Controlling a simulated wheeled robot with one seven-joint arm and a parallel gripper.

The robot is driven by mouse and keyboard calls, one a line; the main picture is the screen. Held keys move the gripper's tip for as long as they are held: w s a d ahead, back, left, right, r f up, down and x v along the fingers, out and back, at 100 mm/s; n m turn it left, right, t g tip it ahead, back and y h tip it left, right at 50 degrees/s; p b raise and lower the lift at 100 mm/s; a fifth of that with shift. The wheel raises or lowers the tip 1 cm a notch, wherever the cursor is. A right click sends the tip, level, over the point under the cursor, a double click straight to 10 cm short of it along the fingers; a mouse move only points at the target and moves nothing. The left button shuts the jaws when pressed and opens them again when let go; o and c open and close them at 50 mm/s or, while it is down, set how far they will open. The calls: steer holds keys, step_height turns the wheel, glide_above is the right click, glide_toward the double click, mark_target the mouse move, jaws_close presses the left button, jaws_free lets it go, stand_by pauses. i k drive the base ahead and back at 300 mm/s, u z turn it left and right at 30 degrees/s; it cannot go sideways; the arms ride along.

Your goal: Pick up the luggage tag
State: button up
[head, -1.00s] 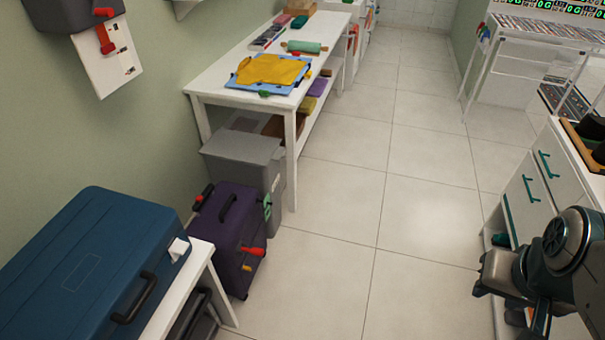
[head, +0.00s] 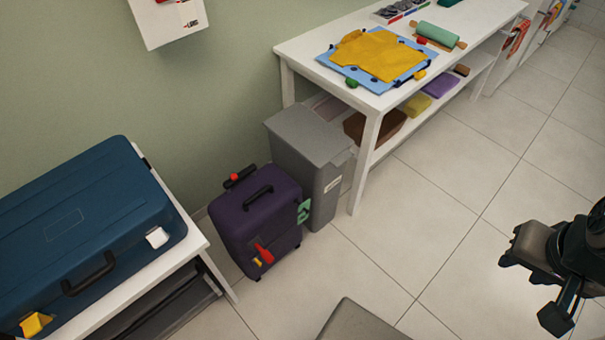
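A purple suitcase (head: 245,225) stands upright on the floor beside a grey bin. A red tag-like piece (head: 264,254) hangs on its front, with a small yellow piece (head: 257,262) beside it. A green piece (head: 303,211) is on its right side. I cannot tell which of these is the luggage tag. My gripper (head: 510,248) is at the right side of the head view, above the floor and well apart from the suitcase. Its fingers are dark and small, so their opening is unclear. I see nothing held in it.
A large blue case (head: 85,235) lies on a white bench (head: 190,250) at the left. The grey bin (head: 310,150) stands between the suitcase and a white table (head: 300,62) bearing yellow and blue cloths. The tiled floor at the centre right is open.

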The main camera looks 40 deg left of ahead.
mark_target(304, 217)
steer(key=u, duration=0.8)
steer(key=i, duration=0.8)
steer(key=u, duration=1.1)
steer(key=i, duration=0.2)
steer(key=u, duration=0.1)
